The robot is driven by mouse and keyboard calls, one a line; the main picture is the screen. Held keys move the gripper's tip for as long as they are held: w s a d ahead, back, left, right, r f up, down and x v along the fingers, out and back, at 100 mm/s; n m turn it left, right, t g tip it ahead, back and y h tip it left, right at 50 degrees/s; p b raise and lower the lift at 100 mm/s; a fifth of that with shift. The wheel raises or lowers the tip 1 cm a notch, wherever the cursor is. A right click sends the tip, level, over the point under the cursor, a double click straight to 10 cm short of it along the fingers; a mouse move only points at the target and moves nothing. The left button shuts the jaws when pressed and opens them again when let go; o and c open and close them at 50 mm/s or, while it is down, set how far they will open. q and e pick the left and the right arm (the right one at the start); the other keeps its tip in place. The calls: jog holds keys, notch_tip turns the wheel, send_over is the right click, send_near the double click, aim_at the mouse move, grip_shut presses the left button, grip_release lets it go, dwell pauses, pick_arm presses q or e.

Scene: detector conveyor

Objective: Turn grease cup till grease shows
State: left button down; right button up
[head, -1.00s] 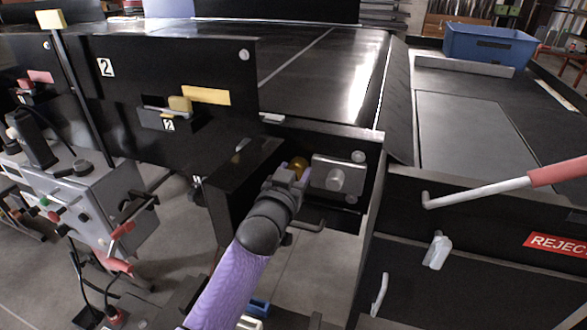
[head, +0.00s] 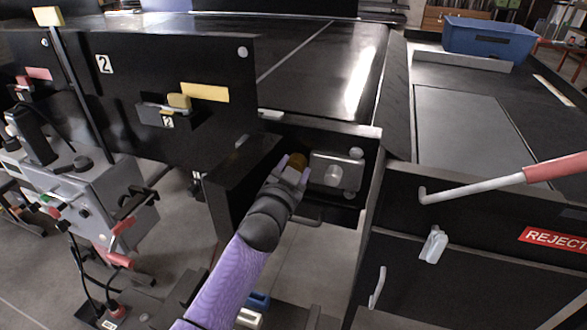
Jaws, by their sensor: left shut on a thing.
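The grease cup (head: 297,160) is a small brass-coloured cap in the dark recess at the conveyor's end, just left of a grey bearing block (head: 336,174). My left gripper (head: 293,168) reaches up to it from below, its purple-edged fingers on either side of the cup, and is shut on it. The fingers and wrist hide the cup's lower part. I cannot make out any grease. My right gripper is not in view.
A black guard panel (head: 170,95) marked 2 stands left of the recess. A grey control box (head: 75,195) stands at the far left. On the right are a red-handled lever (head: 490,185), the reject cabinet (head: 470,250) and a blue bin (head: 488,40).

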pick_arm(q)
jog(key=shift+c, duration=0.6)
grip_release()
jog(key=shift+s+a, duration=0.1)
jog(key=shift+s, duration=0.2)
jog(key=p+v, duration=0.3)
jog(key=v, duration=0.6)
jog(key=shift+s, duration=0.2)
